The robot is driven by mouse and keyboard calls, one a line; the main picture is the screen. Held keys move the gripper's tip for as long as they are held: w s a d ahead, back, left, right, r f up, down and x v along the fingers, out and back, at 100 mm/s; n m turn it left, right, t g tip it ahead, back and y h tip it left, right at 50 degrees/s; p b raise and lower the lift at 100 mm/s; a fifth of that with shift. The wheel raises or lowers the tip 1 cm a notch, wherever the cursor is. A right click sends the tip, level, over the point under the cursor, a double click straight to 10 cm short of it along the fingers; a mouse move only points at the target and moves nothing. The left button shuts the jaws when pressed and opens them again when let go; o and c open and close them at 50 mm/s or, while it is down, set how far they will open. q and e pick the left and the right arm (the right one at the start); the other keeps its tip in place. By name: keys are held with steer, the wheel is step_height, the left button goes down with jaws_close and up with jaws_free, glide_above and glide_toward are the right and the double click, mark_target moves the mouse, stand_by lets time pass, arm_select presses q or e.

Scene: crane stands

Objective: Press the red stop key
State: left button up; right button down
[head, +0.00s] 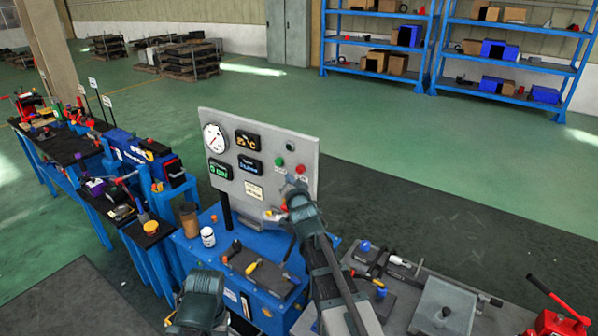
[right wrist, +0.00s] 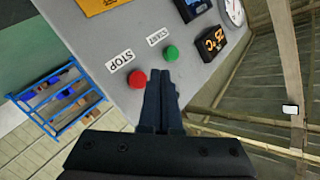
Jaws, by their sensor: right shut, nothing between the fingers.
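The red stop key (head: 300,169) is on the right side of an upright grey panel (head: 240,128), to the right of the green start key (head: 279,161). In the right wrist view, which is turned over, the red key (right wrist: 137,79) is beside the STOP label and the green key (right wrist: 170,53) is by the START label. My right gripper (head: 291,181) is shut and empty in front of the panel, just below the keys. In the wrist view its fingertips (right wrist: 160,74) appear just right of the red key. I see no contact with it. My left gripper is not in view.
The panel also bears a round gauge (head: 214,138) and several displays. Below it, a blue bench (head: 190,250) holds a brown cup (head: 188,219), a white jar (head: 208,237) and a tool tray (head: 262,277). A cluttered grey table (head: 405,318) stands at right.

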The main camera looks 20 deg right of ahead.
steer(key=shift+s+a, duration=0.75)
steer(key=shift+a, duration=0.2)
steer(key=s+a+f+n+g+b, duration=0.1)
steer(key=s+a+f+n+g, duration=0.25)
steer(key=s+f, duration=0.35)
steer(key=s+a+f+n+g+b, duration=0.1)
steer(key=s+a+f+n+g, duration=0.1)
steer(key=s+a+f+g, duration=0.45)
steer(key=s+a+f+n+g, duration=0.2)
steer(key=s+f, duration=0.1)
steer(key=s, duration=0.4)
steer(key=s+a+f+n+g+b, duration=0.1)
steer(key=s+a+f+n+g, duration=0.1)
steer(key=s, duration=0.4)
steer(key=s+a+f+n+g+b, duration=0.1)
steer(key=s+f+n+g, duration=0.1)
steer(key=s, duration=0.5)
step_height(320, 180, down, 2)
steer(key=shift+s+a+f+n+y, duration=0.2)
steer(key=shift+s+a+n+y, duration=0.2)
steer(key=shift+n, duration=0.15)
steer(key=shift+w, duration=0.1)
